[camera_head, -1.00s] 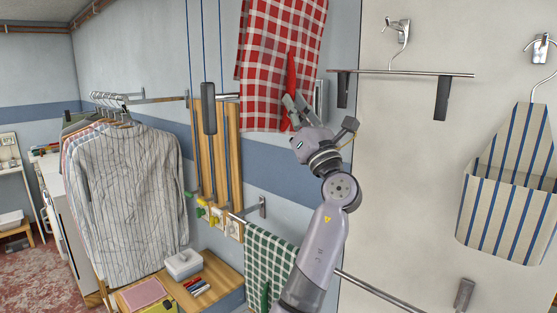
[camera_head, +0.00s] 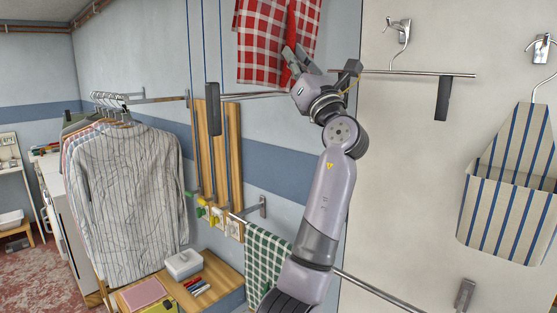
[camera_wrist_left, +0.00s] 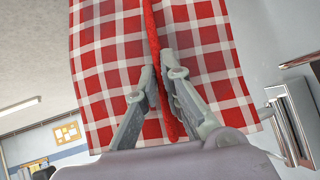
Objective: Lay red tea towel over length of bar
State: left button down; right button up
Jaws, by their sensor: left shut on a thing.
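The red and white checked tea towel (camera_head: 265,45) hangs from my left gripper (camera_head: 296,58) at the top of the head view, its upper part cut off by the frame. In the left wrist view the towel (camera_wrist_left: 100,60) spreads behind the fingers, and the left gripper (camera_wrist_left: 160,75) is shut on a bunched red fold of it. In the head view, an upper metal bar (camera_head: 255,95) runs along the wall just below the towel's lower edge. A lower bar (camera_head: 380,292) carries a green checked towel (camera_head: 266,250). My right gripper is out of view.
A trouser hanger (camera_head: 420,73) hangs on a hook close right of my left wrist. A striped bag (camera_head: 508,190) hangs farther right. Striped shirts (camera_head: 130,190) hang at left. A wooden board (camera_head: 218,150) and dark hanging cords stand near the upper bar.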

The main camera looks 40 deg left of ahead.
pick_arm(q)
jog(key=shift+r, duration=0.8)
jog(key=shift+d, duration=0.2)
jog(key=d, duration=0.7)
jog(key=shift+s+d, duration=0.4)
jog(key=shift+s, duration=0.05)
jog(key=shift+a, duration=0.1)
jog(key=shift+f, duration=0.1)
